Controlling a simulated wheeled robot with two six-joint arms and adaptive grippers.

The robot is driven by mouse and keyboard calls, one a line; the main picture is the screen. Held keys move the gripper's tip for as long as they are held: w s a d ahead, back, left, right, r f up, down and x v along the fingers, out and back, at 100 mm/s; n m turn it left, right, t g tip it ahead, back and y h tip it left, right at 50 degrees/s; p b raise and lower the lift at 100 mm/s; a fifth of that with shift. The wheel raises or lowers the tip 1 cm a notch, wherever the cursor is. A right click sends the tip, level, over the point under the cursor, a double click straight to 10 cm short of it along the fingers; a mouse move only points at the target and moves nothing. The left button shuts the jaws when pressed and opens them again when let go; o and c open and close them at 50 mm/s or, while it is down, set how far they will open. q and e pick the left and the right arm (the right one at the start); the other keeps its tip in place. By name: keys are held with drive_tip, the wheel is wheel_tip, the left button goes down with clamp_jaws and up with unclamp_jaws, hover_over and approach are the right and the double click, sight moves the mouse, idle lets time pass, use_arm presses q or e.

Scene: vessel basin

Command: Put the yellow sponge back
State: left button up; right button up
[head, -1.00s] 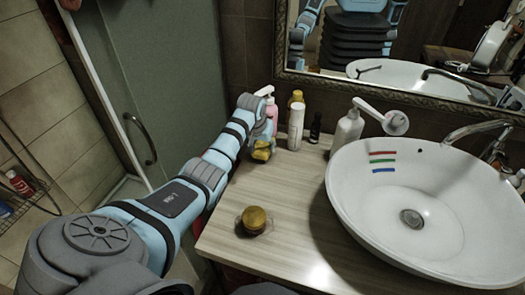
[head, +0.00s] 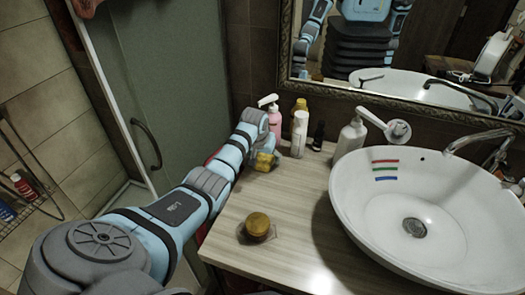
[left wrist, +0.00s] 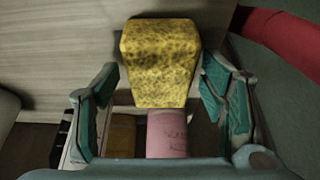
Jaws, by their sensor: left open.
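The yellow sponge (head: 265,160) is at the back left of the wooden counter, at my left gripper (head: 256,149), which partly covers it in the head view. In the left wrist view the speckled sponge (left wrist: 158,62) lies in front of and between the spread fingers of my left gripper (left wrist: 160,88). The gripper is open, with visible gaps on both sides of the sponge. Whether the sponge touches the counter is hard to tell. My right gripper is not in view.
A pink pump bottle (head: 274,120) stands close behind the gripper. A white bottle (head: 299,134), a dark small bottle (head: 318,136) and a white dispenser (head: 349,138) stand to its right. A round yellow-brown item (head: 257,224) sits nearer the front. The white basin (head: 345,200) is right.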

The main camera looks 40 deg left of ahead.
use_arm(q)
drive_tip(key=a+p+v, duration=0.1)
drive_tip(key=p+v, duration=0.1)
drive_tip(key=v, duration=1.2)
drive_tip(key=shift+r+p, duration=0.2)
drive_tip(key=shift+p, duration=0.2)
drive_tip(key=shift+d, duration=0.1)
